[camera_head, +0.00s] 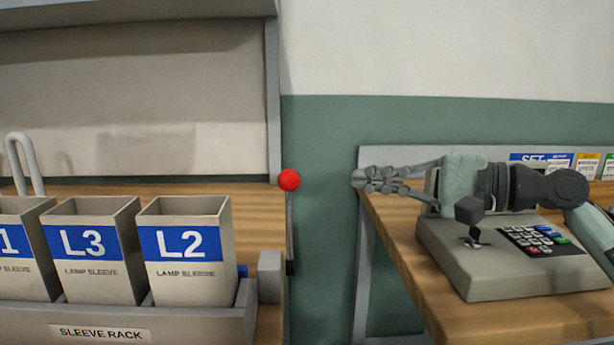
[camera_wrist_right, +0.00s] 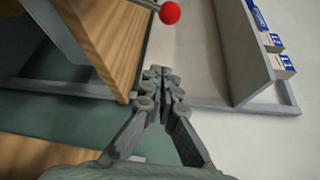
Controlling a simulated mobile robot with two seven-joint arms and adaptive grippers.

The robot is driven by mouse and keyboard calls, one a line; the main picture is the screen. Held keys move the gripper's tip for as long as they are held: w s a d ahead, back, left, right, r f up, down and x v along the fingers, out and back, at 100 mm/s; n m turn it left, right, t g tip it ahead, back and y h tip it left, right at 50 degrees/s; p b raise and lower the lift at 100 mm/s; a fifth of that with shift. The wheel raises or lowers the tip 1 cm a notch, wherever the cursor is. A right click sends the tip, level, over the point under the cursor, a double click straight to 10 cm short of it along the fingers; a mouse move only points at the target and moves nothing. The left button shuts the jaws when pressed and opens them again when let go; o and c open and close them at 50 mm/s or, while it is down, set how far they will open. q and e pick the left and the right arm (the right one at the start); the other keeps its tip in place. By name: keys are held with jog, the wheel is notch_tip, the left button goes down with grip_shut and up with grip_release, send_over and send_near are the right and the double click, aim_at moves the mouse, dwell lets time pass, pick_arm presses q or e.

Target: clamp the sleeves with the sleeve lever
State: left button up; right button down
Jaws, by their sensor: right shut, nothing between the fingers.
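The sleeve lever shows as a red ball knob (camera_head: 289,180) at the right end of the left bench, in front of the green wall. It also shows at the top of the right wrist view (camera_wrist_right: 169,12), on a thin grey rod. The lamp sleeves L3 (camera_head: 92,250) and L2 (camera_head: 187,250) stand upright in the sleeve rack (camera_head: 30,318), with another sleeve (camera_head: 22,250) cut off at the left edge. My right gripper (camera_head: 360,178) points left toward the knob, shut and empty, with a gap between them. My left gripper is not in view.
Under my right arm, a grey control box (camera_head: 510,285) with a dark lever knob (camera_head: 469,210) and keypad (camera_head: 540,241) stands on the right bench (camera_head: 400,235). A gap separates the two benches. Small labelled boxes (camera_head: 587,166) stand at the back right.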

aim_at(289, 220)
jog(key=r+p+x, duration=0.1)
jog(key=p+x, duration=0.1)
jog(key=x, duration=0.8)
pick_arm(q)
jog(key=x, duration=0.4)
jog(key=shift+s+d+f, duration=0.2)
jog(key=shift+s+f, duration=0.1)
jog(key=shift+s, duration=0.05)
pick_arm(e)
jog(key=s, duration=0.3)
jog(key=shift+s+a+f, duration=0.15)
jog(key=shift+s+a, duration=0.2)
jog(key=shift+a, duration=0.05)
jog(key=shift+s, duration=0.15)
